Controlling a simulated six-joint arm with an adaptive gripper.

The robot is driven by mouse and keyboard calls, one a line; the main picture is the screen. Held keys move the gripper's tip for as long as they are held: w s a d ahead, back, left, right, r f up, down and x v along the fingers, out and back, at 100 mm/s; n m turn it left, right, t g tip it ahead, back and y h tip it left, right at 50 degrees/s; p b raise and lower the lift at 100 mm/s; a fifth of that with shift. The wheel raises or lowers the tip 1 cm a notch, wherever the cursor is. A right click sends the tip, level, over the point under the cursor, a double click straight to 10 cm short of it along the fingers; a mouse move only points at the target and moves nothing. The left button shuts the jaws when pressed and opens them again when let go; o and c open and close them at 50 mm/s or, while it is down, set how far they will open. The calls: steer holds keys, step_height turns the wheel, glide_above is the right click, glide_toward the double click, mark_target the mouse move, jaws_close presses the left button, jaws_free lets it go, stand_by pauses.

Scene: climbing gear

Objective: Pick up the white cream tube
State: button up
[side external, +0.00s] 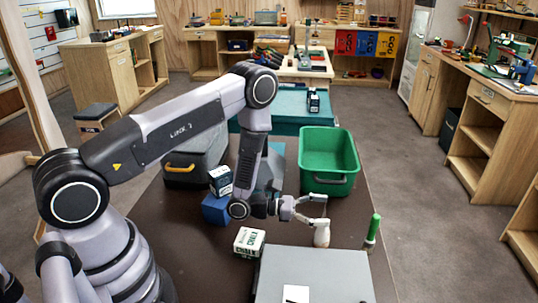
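The white cream tube (321,234) stands upright on the brown tabletop, just behind the grey box. It has a pale, slightly tan lower end. My gripper (320,210) reaches in from the left at the tube's upper end. Its two fingers are spread apart, one farther back and one nearer the camera. The fingertips are close to the tube's top and overlap it in the picture; I cannot tell whether they touch it. The tube's top is partly hidden by the fingers.
A green-capped tube (373,229) stands close on the right. A grey box (340,275) lies in front, and a white-and-green chalk box (249,242) sits to the left. A green bin (328,180) stands behind. A blue block (215,209) and dark toolbox (190,172) are farther left.

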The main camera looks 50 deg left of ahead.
steer(key=c, duration=0.8)
steer(key=shift+r, duration=0.1)
